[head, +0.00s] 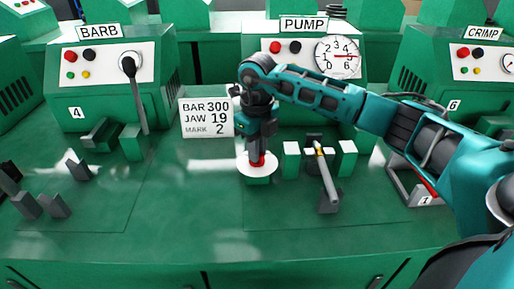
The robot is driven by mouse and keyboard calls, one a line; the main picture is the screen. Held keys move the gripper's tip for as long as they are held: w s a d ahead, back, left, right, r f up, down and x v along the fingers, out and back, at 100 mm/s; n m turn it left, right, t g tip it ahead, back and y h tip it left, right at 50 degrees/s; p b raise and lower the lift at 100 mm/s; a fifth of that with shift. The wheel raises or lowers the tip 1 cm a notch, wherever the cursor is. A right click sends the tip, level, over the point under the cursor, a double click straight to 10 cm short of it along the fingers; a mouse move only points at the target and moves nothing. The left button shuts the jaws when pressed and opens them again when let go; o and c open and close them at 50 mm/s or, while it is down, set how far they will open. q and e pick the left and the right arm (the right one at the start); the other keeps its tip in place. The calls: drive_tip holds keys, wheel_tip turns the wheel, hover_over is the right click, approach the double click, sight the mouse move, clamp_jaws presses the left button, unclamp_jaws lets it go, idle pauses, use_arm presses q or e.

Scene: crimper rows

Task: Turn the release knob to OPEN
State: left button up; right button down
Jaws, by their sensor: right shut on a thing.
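The release knob (258,163) appears to be the small red piece on a round white dial plate (244,168), on a green base on the bench in front of the PUMP machine. My right gripper (257,156) points straight down over the plate and is shut on the knob. The fingers hide most of the knob. The marks on the plate are too small to read, so I cannot tell which way the knob points. My left gripper is not in view.
Right of the dial, several white-topped green blocks (291,148) stand by a rod-like part (328,178). A pressure gauge (338,57) is on the PUMP machine. A card (206,118) stands behind left. A tray (424,200) is at right.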

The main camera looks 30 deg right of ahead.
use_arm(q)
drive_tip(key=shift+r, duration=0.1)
use_arm(e)
drive_tip(key=shift+r+m+p, duration=0.1)
drive_tip(key=shift+m+p, duration=0.3)
drive_tip(key=shift+m, duration=0.4)
drive_tip(key=m+p, duration=0.1)
drive_tip(key=m, duration=0.2)
drive_tip(key=m+p, duration=0.1)
drive_tip(key=m, duration=0.2)
drive_tip(key=shift+p, duration=0.3)
drive_tip(key=m+p, duration=0.2)
drive_tip(key=m, duration=0.3)
drive_tip(key=shift+m, duration=0.3)
use_arm(q)
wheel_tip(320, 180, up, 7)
drive_tip(key=p, duration=0.2)
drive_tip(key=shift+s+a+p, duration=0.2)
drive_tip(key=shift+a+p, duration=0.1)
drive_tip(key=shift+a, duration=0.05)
use_arm(e)
drive_tip(key=m, duration=0.4)
drive_tip(key=shift+m, duration=0.3)
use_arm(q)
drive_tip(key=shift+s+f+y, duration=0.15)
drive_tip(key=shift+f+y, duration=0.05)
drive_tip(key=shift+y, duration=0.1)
use_arm(e)
drive_tip(key=c, duration=1.1)
unclamp_jaws()
